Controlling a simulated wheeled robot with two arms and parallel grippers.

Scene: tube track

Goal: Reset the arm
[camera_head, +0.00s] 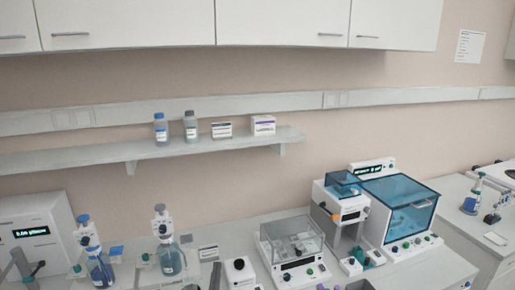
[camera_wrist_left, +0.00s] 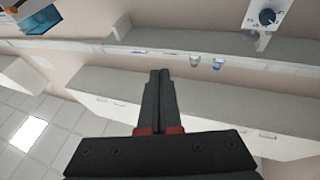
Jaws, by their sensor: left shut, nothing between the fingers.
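My left gripper (camera_wrist_left: 160,74) shows clearly in the left wrist view, where its two black fingers lie together. It is shut and empty, in free air. That view is turned upside down, with the ceiling at lower left and the wall cabinets beyond the fingers. In the head view, a narrow dark upright shape (camera_head: 215,275) stands at the bottom edge; I cannot tell whether it is part of my gripper. My right gripper is not clearly seen in either view.
The bench holds bottles with pump tops (camera_head: 171,258), a clear-lidded device (camera_head: 292,245) and a blue-lidded machine (camera_head: 400,205). A wall shelf (camera_head: 90,160) carries two bottles and two small boxes. White cabinets (camera_head: 130,22) hang above. The wall between shelf and bench is mostly clear.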

